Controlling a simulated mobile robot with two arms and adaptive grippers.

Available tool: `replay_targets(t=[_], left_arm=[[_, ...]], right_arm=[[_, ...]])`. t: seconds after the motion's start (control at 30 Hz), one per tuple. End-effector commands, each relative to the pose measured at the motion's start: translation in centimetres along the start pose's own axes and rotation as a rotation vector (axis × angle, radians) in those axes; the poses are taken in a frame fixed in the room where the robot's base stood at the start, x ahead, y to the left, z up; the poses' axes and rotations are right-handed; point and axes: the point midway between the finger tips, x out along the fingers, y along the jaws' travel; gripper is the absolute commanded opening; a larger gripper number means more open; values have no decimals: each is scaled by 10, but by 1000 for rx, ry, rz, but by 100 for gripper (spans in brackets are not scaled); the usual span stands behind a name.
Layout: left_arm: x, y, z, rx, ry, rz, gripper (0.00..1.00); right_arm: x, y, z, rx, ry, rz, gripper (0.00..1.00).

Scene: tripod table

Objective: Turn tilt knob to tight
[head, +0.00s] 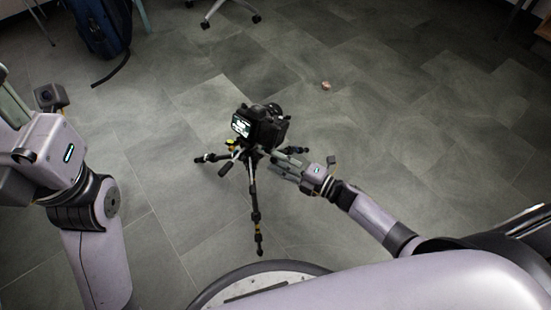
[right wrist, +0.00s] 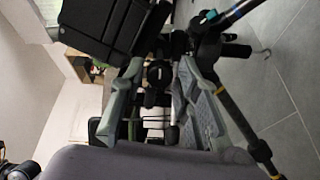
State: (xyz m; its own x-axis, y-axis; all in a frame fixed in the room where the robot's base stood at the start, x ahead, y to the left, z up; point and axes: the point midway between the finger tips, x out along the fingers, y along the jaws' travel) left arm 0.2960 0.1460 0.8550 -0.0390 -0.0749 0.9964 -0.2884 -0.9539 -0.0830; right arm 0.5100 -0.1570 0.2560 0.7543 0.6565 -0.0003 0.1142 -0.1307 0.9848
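A black camera (head: 262,125) with a lit screen sits on a black tripod (head: 254,200) standing on the floor. My right gripper (head: 283,158) is at the tripod head, just below and right of the camera. In the right wrist view its two grey fingers (right wrist: 160,75) are spread apart. A dark round knob-like part (right wrist: 157,73) shows between them, with a gap on both sides as far as I can see. I cannot tell whether it is the tilt knob or how tight it is. My left arm is at the left edge; its gripper (head: 13,108) is only partly visible there.
The tripod's legs (head: 210,157) spread over the grey tiled floor. A blue backpack (head: 100,25) and a wheeled chair base (head: 230,12) are at the back. A small brownish object (head: 326,85) lies on the floor. The floor to the right is mostly clear.

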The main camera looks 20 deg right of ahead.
Motion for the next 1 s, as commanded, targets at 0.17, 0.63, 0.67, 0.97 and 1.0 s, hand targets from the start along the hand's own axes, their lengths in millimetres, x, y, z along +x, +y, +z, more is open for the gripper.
replay_targets(t=[0.17,0.63,0.67,0.97,1.0], left_arm=[[0,0,0,-1,0,-2,37],[0,0,-1,-1,0,-2,37],[0,0,-1,-1,0,-2,37],[0,0,-1,-1,0,-2,37],[0,0,-1,-1,0,-2,37]], right_arm=[[-40,-2,0,0,-1,-5,30],[-104,0,0,0,0,-1,30],[-105,0,0,0,0,-1,30],[-105,0,0,0,-1,-1,30],[-105,0,0,0,-1,-1,30]])
